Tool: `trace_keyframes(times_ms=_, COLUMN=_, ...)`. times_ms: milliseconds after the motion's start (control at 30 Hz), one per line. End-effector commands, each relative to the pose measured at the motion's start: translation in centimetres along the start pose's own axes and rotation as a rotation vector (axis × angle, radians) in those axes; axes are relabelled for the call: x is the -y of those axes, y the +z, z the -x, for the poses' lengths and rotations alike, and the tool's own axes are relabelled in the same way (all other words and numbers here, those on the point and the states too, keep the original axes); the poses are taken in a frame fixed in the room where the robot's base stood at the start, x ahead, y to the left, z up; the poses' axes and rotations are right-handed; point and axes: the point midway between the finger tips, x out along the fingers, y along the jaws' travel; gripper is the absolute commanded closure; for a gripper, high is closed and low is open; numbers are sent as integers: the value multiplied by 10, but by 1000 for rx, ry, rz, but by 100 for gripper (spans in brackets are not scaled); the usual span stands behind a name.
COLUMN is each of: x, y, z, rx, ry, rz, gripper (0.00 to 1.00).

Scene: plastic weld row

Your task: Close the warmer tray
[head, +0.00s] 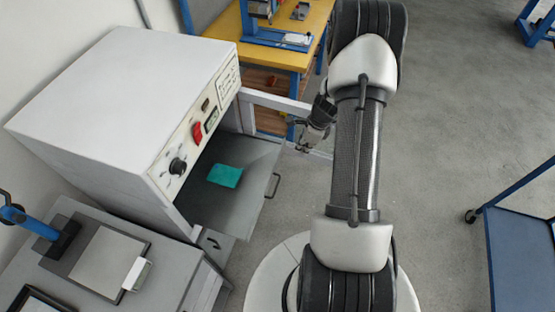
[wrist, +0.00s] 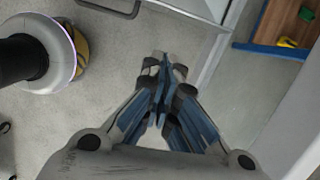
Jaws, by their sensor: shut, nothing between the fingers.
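The warmer is a white box (head: 125,85) with a control panel at the left in the head view. Its grey tray (head: 215,205) is pulled out below the panel, with a teal block (head: 225,175) lying in it. A dark bar handle (head: 273,186) is on the tray's front; a handle also shows at the top left of the wrist view (wrist: 110,10). My gripper (head: 302,148) is beyond the tray's front, apart from the handle. In the wrist view my gripper (wrist: 161,62) has its fingers together, empty, over the floor.
A yellow-topped bench (head: 225,22) with blue legs stands behind the warmer. A grey bench (head: 190,270) with a flat plate device is at the lower left. A blue cart (head: 520,250) is at the right. Grey floor (head: 450,110) is open right of my arm.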

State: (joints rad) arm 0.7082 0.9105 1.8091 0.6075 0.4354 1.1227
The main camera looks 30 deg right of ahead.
Motion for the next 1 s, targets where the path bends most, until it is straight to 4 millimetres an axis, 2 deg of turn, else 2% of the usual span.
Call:
trace_keyframes(times_ms=100, x=0, y=-16, z=-17, rx=-3, ry=6, rz=-80, gripper=100)
trace_keyframes(times_ms=267, x=0, y=-19, z=-31, rx=-4, ry=6, rz=-100, gripper=100)
trace_keyframes(times_ms=367, x=-1, y=-19, z=-47, rx=-5, ry=8, rz=-97, gripper=100)
trace_keyframes(times_ms=733, x=-2, y=-19, z=-126, rx=-5, ry=9, rz=-94, gripper=100)
trace_keyframes(times_ms=833, x=1, y=0, z=-126, rx=-4, ry=5, rz=-89, gripper=100)
trace_keyframes(times_ms=1000, x=2, y=16, z=-129, rx=-4, ry=6, rz=-92, gripper=100)
